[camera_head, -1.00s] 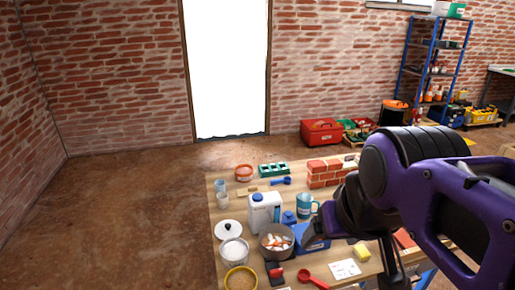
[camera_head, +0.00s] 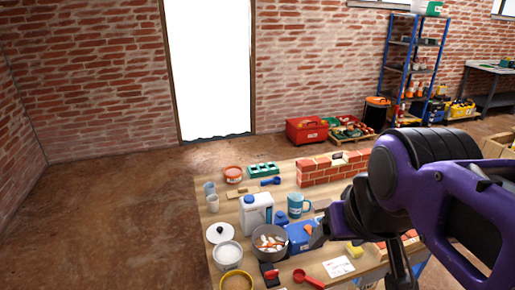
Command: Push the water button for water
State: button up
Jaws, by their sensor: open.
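No part is clearly readable as a water button. A white jug with a blue cap (camera_head: 256,214) stands on the wooden workbench (camera_head: 232,196). A small blue-topped item (camera_head: 281,218) is beside it. A blue box (camera_head: 299,236) lies to their right, partly behind my gripper. A small black device with a red top (camera_head: 270,273) sits near the front of the bench. My gripper (camera_head: 357,263) is open, with its dark fingers apart over the bench's right part.
A pot of pale pieces (camera_head: 270,241), a teal mug (camera_head: 298,205), a white bowl (camera_head: 228,254), a red scoop (camera_head: 308,278) and a yellow sponge (camera_head: 354,249) crowd the bench. A low brick wall (camera_head: 330,170) stands at its back. The floor left of the bench is clear.

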grip_shut()
dwell(1.5)
